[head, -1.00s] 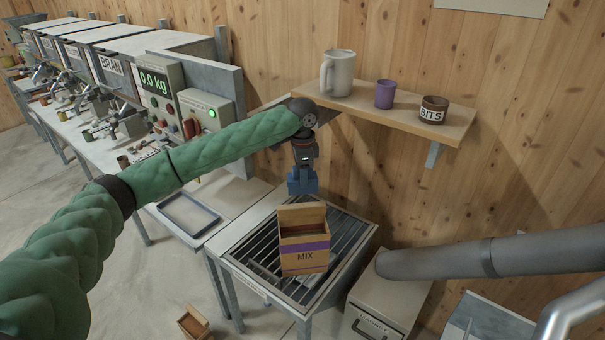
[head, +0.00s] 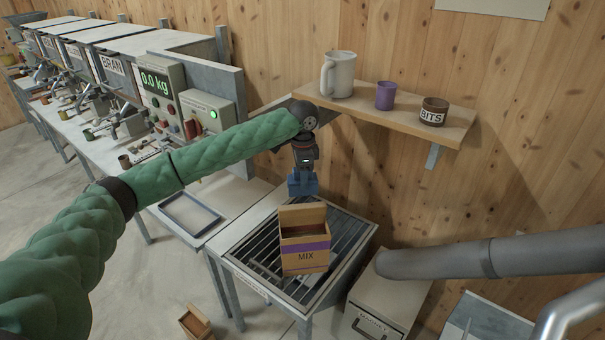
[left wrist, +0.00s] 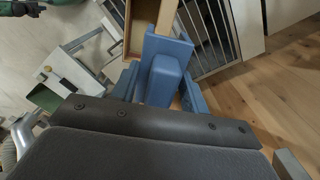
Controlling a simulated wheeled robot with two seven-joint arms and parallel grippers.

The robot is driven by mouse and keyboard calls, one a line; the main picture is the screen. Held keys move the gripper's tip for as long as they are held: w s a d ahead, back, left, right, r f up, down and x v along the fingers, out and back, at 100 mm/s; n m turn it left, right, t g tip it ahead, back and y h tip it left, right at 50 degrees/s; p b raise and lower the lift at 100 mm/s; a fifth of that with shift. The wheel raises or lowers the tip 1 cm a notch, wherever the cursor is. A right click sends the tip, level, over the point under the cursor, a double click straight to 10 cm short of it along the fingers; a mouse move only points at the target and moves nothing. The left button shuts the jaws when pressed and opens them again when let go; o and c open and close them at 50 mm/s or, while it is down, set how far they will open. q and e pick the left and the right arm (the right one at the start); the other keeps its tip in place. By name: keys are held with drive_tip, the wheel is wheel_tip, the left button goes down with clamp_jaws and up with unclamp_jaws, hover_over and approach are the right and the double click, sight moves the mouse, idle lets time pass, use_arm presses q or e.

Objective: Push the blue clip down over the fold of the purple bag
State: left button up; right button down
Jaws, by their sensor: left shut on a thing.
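The bag with a purple band and the word MIX (head: 305,256) stands upright on a slatted grate; its tan upper part rises at the back. My left gripper (head: 303,172) is above the bag, pointing down. It is shut on the blue clip (head: 302,187), which hangs just over the bag's top, seemingly with a small gap. In the left wrist view the blue clip (left wrist: 165,78) is close up, with part of the tan bag (left wrist: 142,28) beyond it. The clip hides some of the bag there. My right gripper is not in view.
A wall shelf (head: 455,131) behind holds a white jug (head: 338,76), a purple cup (head: 385,95) and a BITS jar (head: 433,110). A grey pipe (head: 440,262) and a MAGNET box (head: 375,312) are at the right. The slatted grate (head: 345,240) has bare room around the bag.

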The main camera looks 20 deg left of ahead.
sight(302, 206)
use_arm(q)
drive_tip(key=shift+f, duration=3.3)
drive_tip(key=shift+f+b, duration=0.3)
drive_tip(key=shift+f, duration=1.45)
drive_tip(key=o, duration=0.9)
drive_tip(key=shift+c, duration=0.2)
drive_tip(key=shift+o, duration=0.9)
drive_tip(key=shift+r+p, duration=0.4)
drive_tip(key=shift+r, duration=0.1)
drive_tip(key=shift+r+p, duration=1.6)
drive_tip(key=shift+r, duration=0.25)
drive_tip(key=shift+r+p, duration=0.5)
drive_tip(key=shift+r, duration=0.65)
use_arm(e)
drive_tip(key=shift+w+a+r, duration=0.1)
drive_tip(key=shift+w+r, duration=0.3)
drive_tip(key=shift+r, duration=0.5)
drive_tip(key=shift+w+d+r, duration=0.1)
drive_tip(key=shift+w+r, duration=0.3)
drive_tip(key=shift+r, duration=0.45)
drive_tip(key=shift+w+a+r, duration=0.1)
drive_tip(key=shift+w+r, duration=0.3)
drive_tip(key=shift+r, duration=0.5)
